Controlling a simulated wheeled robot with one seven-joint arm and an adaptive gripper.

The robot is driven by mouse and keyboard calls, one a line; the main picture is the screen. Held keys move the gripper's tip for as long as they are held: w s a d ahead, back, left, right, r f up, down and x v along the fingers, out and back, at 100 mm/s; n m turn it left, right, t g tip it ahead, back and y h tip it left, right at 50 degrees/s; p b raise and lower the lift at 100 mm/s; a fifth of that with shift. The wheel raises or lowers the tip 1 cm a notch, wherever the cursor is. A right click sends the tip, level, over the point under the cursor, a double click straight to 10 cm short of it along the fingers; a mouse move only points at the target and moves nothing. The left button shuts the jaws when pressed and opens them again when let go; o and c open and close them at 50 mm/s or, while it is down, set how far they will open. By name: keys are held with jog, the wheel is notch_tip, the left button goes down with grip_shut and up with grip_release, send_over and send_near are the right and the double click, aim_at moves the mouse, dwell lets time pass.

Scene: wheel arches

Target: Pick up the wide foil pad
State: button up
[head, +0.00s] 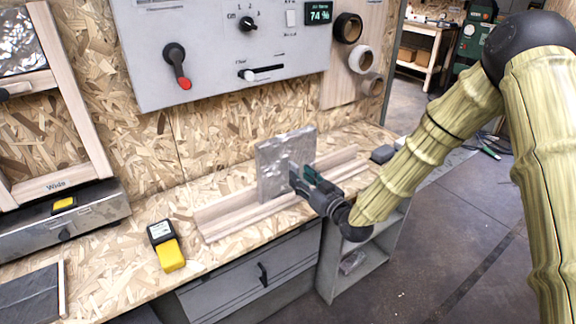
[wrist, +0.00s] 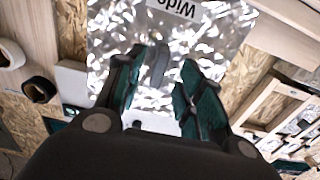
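The wide foil pad (head: 272,175) is a silvery, crinkled square panel standing upright at a wooden rail on the bench. In the wrist view the pad (wrist: 225,40) fills the upper middle, with an upside-down "Wide" label at its top edge. A small grey tab (wrist: 160,66) shows in front of the foil, between my fingers and closer to the left one. My gripper (head: 301,178) is at the pad's right front side; in the wrist view the gripper (wrist: 163,85) has its dark green fingers apart. I cannot tell whether a finger touches the tab.
The wooden rail (head: 222,215) runs along the bench. A yellow and black device (head: 167,246) lies left of it. A grey control panel (head: 215,45) hangs on the wall above. A wooden frame marked "Wide" (head: 80,125) stands at the left. A small dark block (head: 382,154) lies at the right.

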aim_at(298, 174)
jog(key=shift+p+x, duration=0.45)
jog(key=shift+x, duration=1.45)
jog(key=shift+r, duration=0.1)
grip_shut()
